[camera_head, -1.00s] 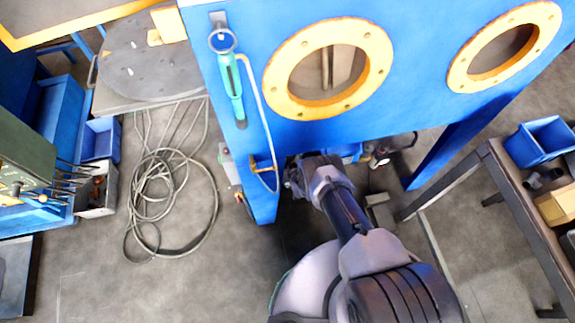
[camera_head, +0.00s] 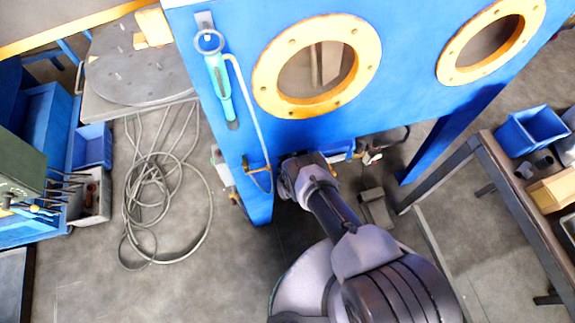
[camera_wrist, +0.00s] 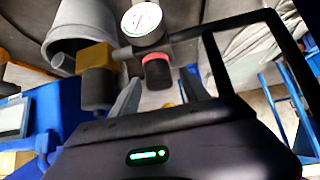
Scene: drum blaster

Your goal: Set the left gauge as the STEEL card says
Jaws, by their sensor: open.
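A round gauge (camera_wrist: 142,20) with a white dial shows at the top of the wrist view, on a grey fitting. Its pointer and markings are too small to read. Below it is a black knob (camera_wrist: 157,73) with a red ring. My gripper (camera_wrist: 158,92) is open, with one finger on each side of the knob's lower end; I cannot tell whether they touch it. In the head view my arm reaches under the blue cabinet, and the fingers are hidden. No STEEL card can be made out.
A brass-coloured block (camera_wrist: 96,56) and a grey cylinder (camera_wrist: 80,28) sit left of the gauge. The blue cabinet (camera_head: 235,150) stands over my arm. A hose coil (camera_head: 160,205) lies on the floor to the left, and a workbench (camera_head: 510,185) stands to the right.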

